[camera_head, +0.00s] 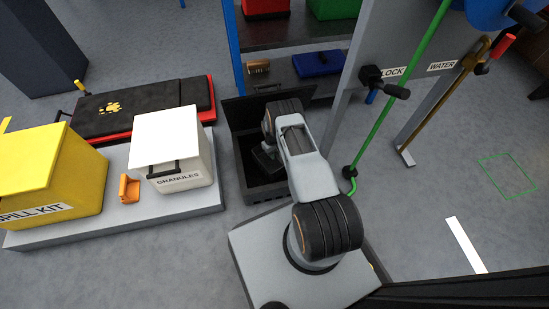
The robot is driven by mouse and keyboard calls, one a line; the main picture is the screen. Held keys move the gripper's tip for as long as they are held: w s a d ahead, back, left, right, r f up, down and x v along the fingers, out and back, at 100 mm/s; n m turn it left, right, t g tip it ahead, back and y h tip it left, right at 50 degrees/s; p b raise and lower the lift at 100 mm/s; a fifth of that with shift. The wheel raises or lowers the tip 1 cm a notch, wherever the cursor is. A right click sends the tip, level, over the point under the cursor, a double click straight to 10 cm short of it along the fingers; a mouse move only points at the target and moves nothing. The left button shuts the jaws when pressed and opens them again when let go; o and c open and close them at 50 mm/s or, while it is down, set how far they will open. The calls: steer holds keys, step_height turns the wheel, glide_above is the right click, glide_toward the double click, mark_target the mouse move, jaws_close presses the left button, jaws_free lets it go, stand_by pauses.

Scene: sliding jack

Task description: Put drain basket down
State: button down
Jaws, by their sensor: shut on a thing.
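My arm bends over a black open-topped bin (233,140) that stands on the floor in the middle of the view. My gripper (266,160) points down into the bin's opening, near its right side. The gripper is shut on a dark thing, taken to be the drain basket. Its outline cannot be told apart from the black gripper and the dark bin interior. My arm and wrist cover the bin's right side, so any contact with its floor or walls is hidden.
Left of the bin, a grey platform (110,232) holds a white granules box (168,140), a yellow spill kit (55,175) and an orange item (129,189). Shelves (285,36) stand behind. A grey post with a green hose (398,90) stands right. A green square (508,176) marks clear floor.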

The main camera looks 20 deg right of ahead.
mark_target(275, 161)
step_height(275, 161, down, 3)
steer(key=shift+f+b, duration=0.1)
steer(key=shift+b, duration=0.55)
steer(key=c, duration=1)
jaws_free()
steer(key=shift+o, duration=0.2)
steer(key=shift+w+a+r+p, duration=0.15)
steer(key=shift+r+p, duration=0.4)
steer(key=shift+r, duration=0.7)
steer(key=shift+w+d+r+p, duration=0.15)
steer(key=shift+r+p, duration=0.4)
steer(key=shift+r, duration=0.75)
steer(key=shift+w+a+r+p, duration=0.15)
steer(key=shift+r+p, duration=0.4)
steer(key=shift+r, duration=0.7)
steer(key=shift+w, duration=0.1)
